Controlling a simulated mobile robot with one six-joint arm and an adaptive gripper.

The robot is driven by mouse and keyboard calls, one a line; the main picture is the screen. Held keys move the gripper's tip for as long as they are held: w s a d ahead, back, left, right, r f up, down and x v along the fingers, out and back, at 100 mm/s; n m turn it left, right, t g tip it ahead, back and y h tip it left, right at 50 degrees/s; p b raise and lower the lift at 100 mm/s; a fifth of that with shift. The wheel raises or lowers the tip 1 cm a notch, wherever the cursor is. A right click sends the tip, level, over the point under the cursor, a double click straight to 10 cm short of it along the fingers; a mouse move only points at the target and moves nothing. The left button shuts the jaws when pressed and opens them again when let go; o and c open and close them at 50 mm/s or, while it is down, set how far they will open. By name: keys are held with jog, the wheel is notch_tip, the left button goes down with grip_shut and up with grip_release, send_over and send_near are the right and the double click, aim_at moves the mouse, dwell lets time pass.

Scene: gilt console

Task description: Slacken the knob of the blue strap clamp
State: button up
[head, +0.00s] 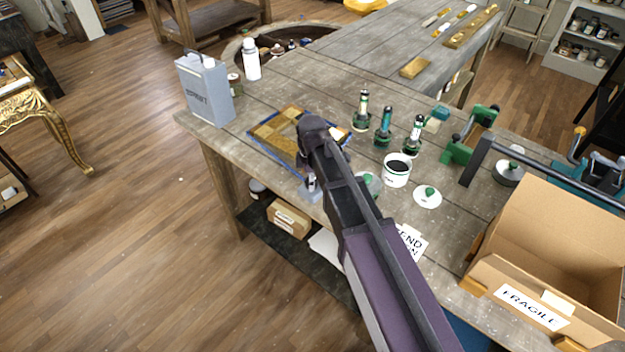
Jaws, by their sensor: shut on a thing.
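The blue strap clamp (267,154) shows as a blue band around the edge of a flat gilt and brown framed panel (283,149). The panel lies on the grey wooden workbench near its front left edge. My arm reaches in from the lower right and bends down at the panel's near right side. My gripper (311,186) points down there, at the panel's near corner by the bench edge. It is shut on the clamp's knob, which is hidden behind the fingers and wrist. My arm also covers part of the panel and strap.
A grey metal can (205,92) and a white bottle (251,60) stand left of the panel. An open cardboard box (545,260) fills the right end.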

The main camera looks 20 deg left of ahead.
jog(key=shift+s+n, duration=0.15)
jog(key=shift+n, duration=0.25)
jog(key=o, duration=1.1)
jog(key=shift+r, duration=0.1)
jog(key=shift+o, duration=0.2)
jog(key=shift+r, duration=0.1)
